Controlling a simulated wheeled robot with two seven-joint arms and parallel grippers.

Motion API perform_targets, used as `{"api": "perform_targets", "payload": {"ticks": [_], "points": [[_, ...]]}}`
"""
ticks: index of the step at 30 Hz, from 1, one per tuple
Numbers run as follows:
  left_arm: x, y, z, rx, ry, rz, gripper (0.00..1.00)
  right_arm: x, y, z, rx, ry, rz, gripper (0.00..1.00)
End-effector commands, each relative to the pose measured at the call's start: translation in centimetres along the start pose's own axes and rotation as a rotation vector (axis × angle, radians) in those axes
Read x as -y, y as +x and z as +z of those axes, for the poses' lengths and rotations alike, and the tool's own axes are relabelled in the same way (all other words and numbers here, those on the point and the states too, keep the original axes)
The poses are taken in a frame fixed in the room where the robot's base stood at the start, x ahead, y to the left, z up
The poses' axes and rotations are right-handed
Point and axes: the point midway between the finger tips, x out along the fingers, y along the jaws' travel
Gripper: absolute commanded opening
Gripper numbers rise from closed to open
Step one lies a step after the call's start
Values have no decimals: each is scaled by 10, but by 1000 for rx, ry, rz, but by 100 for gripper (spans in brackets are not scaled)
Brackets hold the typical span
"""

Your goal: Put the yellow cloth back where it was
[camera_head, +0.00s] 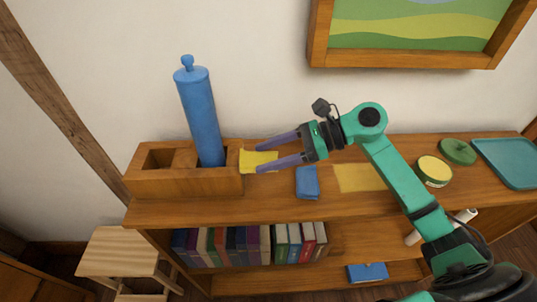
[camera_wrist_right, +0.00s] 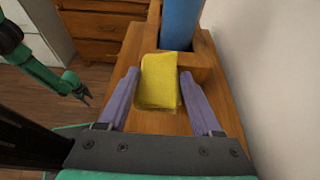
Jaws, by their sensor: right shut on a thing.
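The yellow cloth (camera_head: 258,161) is between the purple fingers of my right gripper (camera_head: 268,152), by the right end of a wooden box (camera_head: 185,184) on the shelf top. The right wrist view also shows the cloth (camera_wrist_right: 158,84) between the fingers (camera_wrist_right: 160,76), just before the box. I cannot tell whether it touches the box or shelf top. A flat yellow rectangle (camera_head: 360,178) lies on the shelf top, right of a folded blue cloth (camera_head: 307,183). My left gripper (camera_wrist_right: 85,98) shows small in the right wrist view; its jaws are too small to judge.
A tall blue cylinder (camera_head: 200,115) stands tilted in the wooden box. A yellow-topped tin (camera_head: 433,170), a green lid (camera_head: 458,151) and a teal tray (camera_head: 510,162) lie to the right. A wooden stool (camera_head: 120,252) stands at left.

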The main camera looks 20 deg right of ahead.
Motion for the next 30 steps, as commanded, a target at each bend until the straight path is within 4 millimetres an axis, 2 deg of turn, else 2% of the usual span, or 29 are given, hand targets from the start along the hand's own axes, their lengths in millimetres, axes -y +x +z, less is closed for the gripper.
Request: {"api": "perform_targets", "payload": {"ticks": [3,4,5,6,15,17,20,23,30], "points": [[0,5,0,0,0,0,55,0,2,-3,0,-1,0,13],[0,3,0,0,0,0,55,0,1,-2,0,-1,0,78],[0,3,0,0,0,0,55,0,1,-2,0,0,0,89],[0,3,0,0,0,0,55,0,1,-2,0,0,0,96],[0,1,0,0,0,0,55,0,0,0,0,0,0,96],[0,-5,0,0,0,0,55,0,-2,4,1,0,0,96],[1,-24,-2,0,0,0,55,0,-7,18,2,1,0,96],[1,0,0,-1,0,-1,55,1,-27,2,-5,-1,-5,96],[1,27,3,1,0,-2,55,0,-96,4,-3,-3,-3,96]]}}
